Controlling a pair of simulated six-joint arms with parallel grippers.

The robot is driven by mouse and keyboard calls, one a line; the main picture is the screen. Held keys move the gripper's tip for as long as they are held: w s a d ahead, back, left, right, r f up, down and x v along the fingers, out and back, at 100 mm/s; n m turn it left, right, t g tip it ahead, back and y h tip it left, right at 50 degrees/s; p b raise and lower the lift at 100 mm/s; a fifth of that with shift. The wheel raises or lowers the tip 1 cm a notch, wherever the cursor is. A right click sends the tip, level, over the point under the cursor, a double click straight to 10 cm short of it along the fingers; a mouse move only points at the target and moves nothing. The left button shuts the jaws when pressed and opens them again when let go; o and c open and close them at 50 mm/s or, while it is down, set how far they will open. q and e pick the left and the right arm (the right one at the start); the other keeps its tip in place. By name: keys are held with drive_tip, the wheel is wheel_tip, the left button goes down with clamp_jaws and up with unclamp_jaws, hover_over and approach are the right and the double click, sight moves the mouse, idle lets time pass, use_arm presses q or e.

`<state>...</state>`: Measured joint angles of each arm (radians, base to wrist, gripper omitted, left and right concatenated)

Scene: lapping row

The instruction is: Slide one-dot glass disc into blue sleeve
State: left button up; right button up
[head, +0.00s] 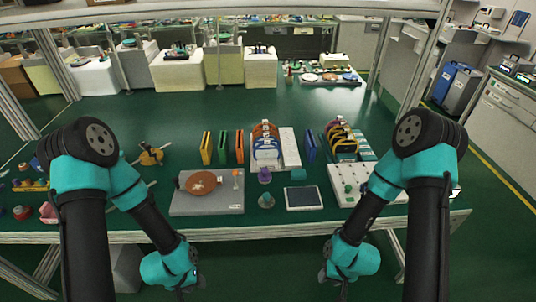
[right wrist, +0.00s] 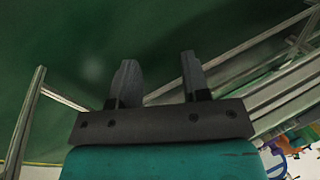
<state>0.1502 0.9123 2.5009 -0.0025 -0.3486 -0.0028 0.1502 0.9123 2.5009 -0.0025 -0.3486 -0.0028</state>
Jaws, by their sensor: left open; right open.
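A narrow upright blue sleeve (head: 310,145) stands on the green bench, right of the central rack. The central rack (head: 290,148) holds several round discs (head: 266,142) upright; the dots on them are too small to read, so I cannot tell which is the one-dot glass disc. My left gripper (head: 181,289) is low in front of the bench's front edge, apart from everything. My right gripper (head: 338,284) is also below the front edge, to the right; its jaws are open and empty in the right wrist view (right wrist: 158,78).
Yellow (head: 206,148), green (head: 222,147) and orange (head: 239,146) upright sleeves stand left of the rack. A grey plate (head: 222,205) with a brown disc, a dark-screened tablet (head: 303,197), a white pegged board (head: 350,173) and a rack of black-and-yellow pieces (head: 343,145) surround the middle.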

drive_tip(key=o, duration=0.9)
